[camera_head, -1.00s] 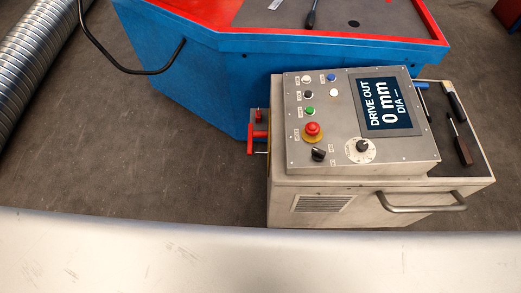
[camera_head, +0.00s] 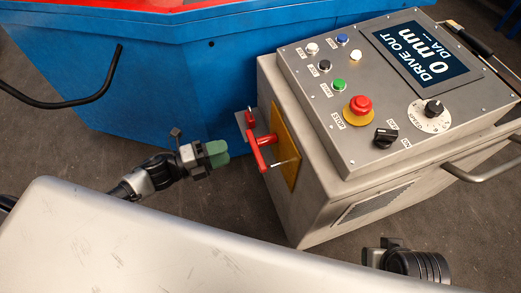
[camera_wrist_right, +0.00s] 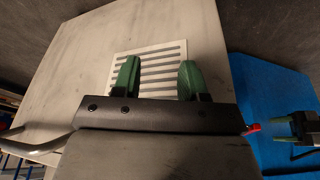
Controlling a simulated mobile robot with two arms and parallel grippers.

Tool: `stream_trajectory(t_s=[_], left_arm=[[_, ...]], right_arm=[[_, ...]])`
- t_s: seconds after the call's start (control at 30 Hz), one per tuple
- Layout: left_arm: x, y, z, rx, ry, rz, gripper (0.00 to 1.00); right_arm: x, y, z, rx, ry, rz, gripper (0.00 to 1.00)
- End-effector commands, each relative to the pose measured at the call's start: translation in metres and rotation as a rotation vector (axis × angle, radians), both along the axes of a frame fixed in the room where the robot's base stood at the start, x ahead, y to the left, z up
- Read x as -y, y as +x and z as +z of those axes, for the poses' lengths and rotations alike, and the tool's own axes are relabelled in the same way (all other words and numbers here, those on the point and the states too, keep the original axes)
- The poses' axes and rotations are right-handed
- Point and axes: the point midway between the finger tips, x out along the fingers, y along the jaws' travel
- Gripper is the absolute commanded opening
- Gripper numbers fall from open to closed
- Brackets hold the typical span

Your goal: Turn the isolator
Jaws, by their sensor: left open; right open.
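The isolator is a red handle (camera_head: 262,153) on a yellow plate (camera_head: 286,140) on the side of the grey control cabinet (camera_head: 290,205). A small red part of it shows at the right of the right wrist view (camera_wrist_right: 251,128). My left gripper (camera_head: 217,153) is just left of the handle, apart from it, its green fingers pointing at it; it is open and empty. My right gripper (camera_wrist_right: 158,80) is open and empty, its green fingers in front of the white vent grille (camera_wrist_right: 150,65). In the head view only a dark part of the right arm shows.
The cabinet top carries a red stop button (camera_head: 358,109), a black knob (camera_head: 385,137), a dial (camera_head: 432,110) and a screen (camera_head: 425,52). A metal bar handle (camera_head: 485,165) sticks out from the cabinet. The blue machine (camera_head: 180,80) stands behind, close to the isolator.

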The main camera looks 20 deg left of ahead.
Motion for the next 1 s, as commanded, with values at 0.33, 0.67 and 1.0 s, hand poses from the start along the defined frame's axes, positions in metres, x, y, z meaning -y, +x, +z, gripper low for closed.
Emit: stream_trajectory(t_s=[0.33, 0.67, 1.0], left_arm=[[0.035, 0.019, 0.005, 0.037, 0.006, -0.034, 0.45], [0.082, 0.05, 0.004, 0.033, 0.007, -0.032, 0.45], [0.093, 0.058, 0.004, 0.03, 0.009, -0.031, 0.45]], right_arm=[[-0.003, 0.008, 0.007, 0.069, 0.013, 0.005, 0.43], [-0.009, 0.027, 0.01, 0.183, 0.037, 0.013, 0.43], [-0.011, 0.032, 0.012, 0.216, 0.043, 0.017, 0.43]])
